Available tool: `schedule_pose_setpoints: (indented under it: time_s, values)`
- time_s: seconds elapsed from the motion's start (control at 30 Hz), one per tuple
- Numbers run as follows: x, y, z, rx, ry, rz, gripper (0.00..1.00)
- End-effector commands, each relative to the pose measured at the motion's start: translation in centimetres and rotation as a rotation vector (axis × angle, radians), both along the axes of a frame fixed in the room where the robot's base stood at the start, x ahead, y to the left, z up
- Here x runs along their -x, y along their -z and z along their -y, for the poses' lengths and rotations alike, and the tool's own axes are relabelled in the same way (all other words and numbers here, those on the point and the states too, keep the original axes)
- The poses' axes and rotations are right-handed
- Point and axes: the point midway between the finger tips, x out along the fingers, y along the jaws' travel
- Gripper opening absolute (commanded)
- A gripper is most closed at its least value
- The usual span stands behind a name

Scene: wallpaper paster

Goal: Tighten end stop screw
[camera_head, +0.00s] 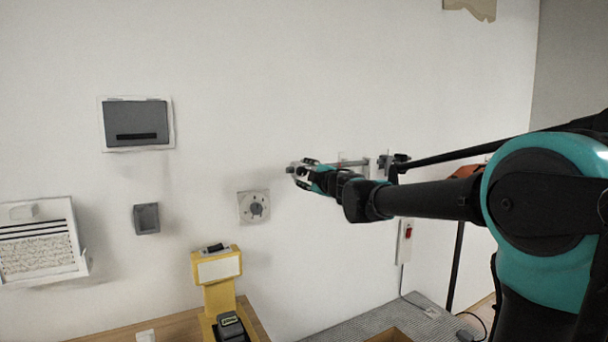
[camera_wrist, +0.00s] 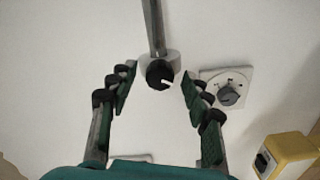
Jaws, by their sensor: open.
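In the wrist view, a metal rod (camera_wrist: 156,28) runs down from the top edge to a pale end stop (camera_wrist: 145,66). A round black screw (camera_wrist: 160,75) with a light notch sits on the end stop's face. My gripper (camera_wrist: 158,80) is open, with one green-padded finger on each side of the screw. In the head view, my gripper (camera_head: 299,174) is at the rod's (camera_head: 352,163) left end by the wall. The screw is too small to make out there.
A round dial on a square plate (camera_head: 253,207) is on the wall below left of my gripper; it also shows in the wrist view (camera_wrist: 229,95). A yellow stand (camera_head: 218,295) is lower left. A red-switch box (camera_head: 405,240) hangs right.

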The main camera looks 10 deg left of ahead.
Motion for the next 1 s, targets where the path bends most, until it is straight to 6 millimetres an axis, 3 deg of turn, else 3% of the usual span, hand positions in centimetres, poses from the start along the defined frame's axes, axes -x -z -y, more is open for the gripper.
schedule_pose_setpoints:
  time_s: [0.27,0.7,1.0]
  values:
    - [1.8,0.0,1.3,0.000,0.001,0.000,0.49]
    - [8.1,0.0,5.5,0.000,0.002,0.000,0.49]
    - [9.9,0.0,6.7,0.000,0.000,0.000,0.49]
